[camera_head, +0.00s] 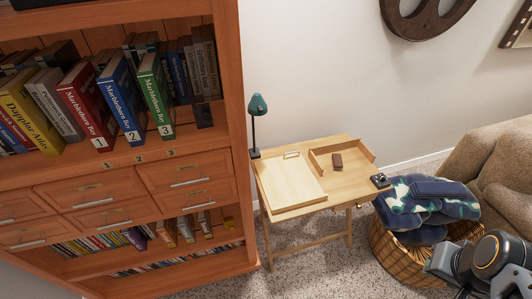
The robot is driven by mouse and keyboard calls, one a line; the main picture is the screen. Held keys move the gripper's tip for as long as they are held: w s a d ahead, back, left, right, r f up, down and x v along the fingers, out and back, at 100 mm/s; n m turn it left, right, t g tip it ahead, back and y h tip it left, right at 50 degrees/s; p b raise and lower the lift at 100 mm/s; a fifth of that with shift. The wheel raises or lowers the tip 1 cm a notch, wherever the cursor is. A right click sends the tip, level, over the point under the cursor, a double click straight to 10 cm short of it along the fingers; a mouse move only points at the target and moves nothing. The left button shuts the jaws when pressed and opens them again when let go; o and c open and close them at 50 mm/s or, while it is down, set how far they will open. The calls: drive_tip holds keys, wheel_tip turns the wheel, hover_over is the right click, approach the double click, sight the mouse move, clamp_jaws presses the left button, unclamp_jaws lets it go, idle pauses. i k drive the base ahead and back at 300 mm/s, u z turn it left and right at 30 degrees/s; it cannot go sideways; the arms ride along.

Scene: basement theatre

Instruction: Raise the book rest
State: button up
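The book rest (291,185) is a pale wooden panel on the left part of a small wooden desk (331,197). It appears to lie flat against the desktop. A small label or clip (291,155) shows at its back edge. Part of my arm shows in the bottom right corner, over the wicker basket's right side and well to the right of the desk. I cannot make out my gripper's fingertips there. Nothing of mine touches the desk or the book rest.
A tall bookcase (242,130) stands left of the desk. A green lamp (257,105) is at the desk's back left. A shallow tray (349,148) holds a brown item (337,161). A basket (391,257) of blue blankets (425,200) and a beige sofa (493,165) stand right.

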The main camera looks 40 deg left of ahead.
sight(288, 182)
drive_tip(key=u, duration=1.5)
drive_tip(key=i, duration=1)
